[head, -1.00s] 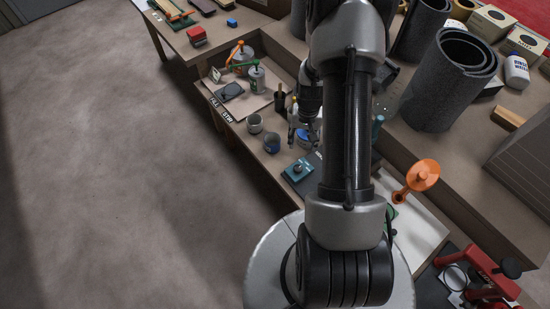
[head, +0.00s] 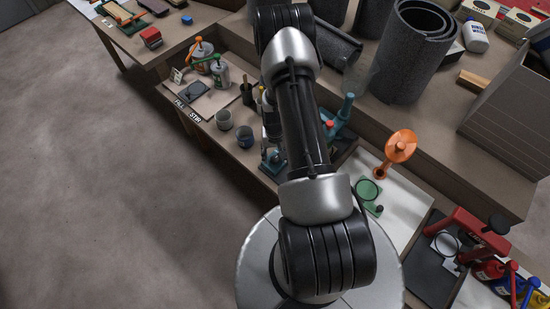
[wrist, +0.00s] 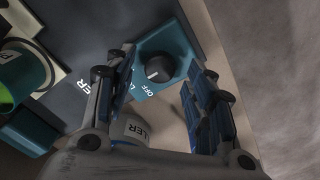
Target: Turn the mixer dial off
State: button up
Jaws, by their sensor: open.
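The mixer's teal control box (wrist: 178,40) is in the upper middle of the wrist view, with a round black dial (wrist: 159,68) on top. The word OFF is printed beside the dial; its setting is too small to read surely. My gripper (wrist: 158,70) is open, with one finger on each side of the dial, and no clear contact shows. In the head view a bit of the teal box (head: 271,160) shows beside my arm, which hides the dial. The mixer's teal upright (head: 345,110) stands right of my arm.
A labelled pot (wrist: 138,131) shows between the fingers in the wrist view, and a green-rimmed container (wrist: 22,75) at left. An orange stand (head: 400,147) is right of my arm.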

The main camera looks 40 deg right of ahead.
jog(key=shift+f, duration=0.7)
jog(key=shift+c, duration=0.4)
jog(key=c, duration=1)
jog(key=n+b, duration=0.1)
jog(key=n, duration=0.4)
jog(key=shift+n, duration=0.3)
jog(key=shift+n+b, duration=0.5)
jog(key=shift+n, duration=1.7)
